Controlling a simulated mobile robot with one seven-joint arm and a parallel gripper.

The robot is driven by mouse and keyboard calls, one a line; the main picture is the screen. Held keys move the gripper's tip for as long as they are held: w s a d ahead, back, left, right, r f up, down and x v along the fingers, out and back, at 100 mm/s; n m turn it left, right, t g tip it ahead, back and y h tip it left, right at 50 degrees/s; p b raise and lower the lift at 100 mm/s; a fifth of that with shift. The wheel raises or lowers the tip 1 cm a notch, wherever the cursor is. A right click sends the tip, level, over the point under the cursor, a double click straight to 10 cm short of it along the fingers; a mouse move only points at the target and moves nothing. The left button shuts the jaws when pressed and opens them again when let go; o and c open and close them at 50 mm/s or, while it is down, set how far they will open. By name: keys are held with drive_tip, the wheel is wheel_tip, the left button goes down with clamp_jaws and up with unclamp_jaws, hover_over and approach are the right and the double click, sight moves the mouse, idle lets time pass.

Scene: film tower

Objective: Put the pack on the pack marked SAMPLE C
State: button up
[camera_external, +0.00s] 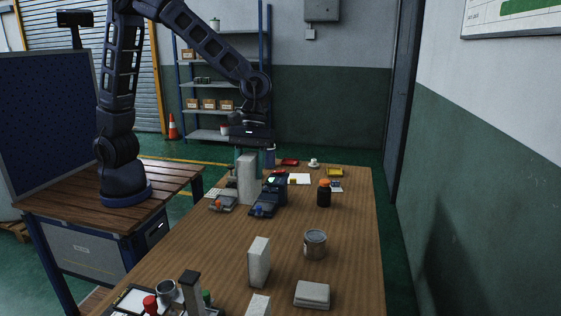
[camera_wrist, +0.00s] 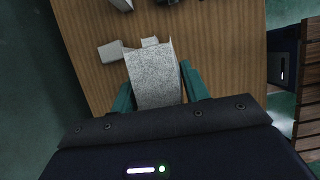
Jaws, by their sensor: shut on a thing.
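My gripper (camera_external: 252,152) is above the far half of the table and shut on a tall pale grey speckled pack (camera_external: 247,180), held upright. In the wrist view the pack (camera_wrist: 154,78) is between the teal fingers of my gripper (camera_wrist: 158,90). I cannot tell whether its lower end touches anything. A similar pale pack (camera_external: 259,262) stands upright nearer the camera. Another pale pack (camera_external: 258,306) is cut off by the bottom edge. A low pale block or stack of flat packs (camera_external: 312,294) lies to its right. No SAMPLE C marking is readable.
Grey (camera_external: 222,202) and dark blue (camera_external: 268,198) devices are close to the held pack. A metal can (camera_external: 315,243) and a dark bottle with orange cap (camera_external: 324,193) stand to the right. The table's middle left is clear.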

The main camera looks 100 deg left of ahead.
drive_tip(key=w+d+r, duration=0.3)
drive_tip(key=d, duration=0.5)
drive_tip(key=w+d+r, duration=0.2)
drive_tip(key=w+d, duration=0.1)
drive_tip(key=d, duration=0.5)
drive_tip(key=w+d+r, duration=0.3)
drive_tip(key=w+d, duration=0.1)
drive_tip(key=d, duration=0.5)
drive_tip(key=f, duration=1.9)
drive_tip(key=shift+s+f, duration=0.25)
drive_tip(key=o, duration=1.3)
drive_tip(key=shift+a+f, duration=0.1)
drive_tip(key=shift+f, duration=0.05)
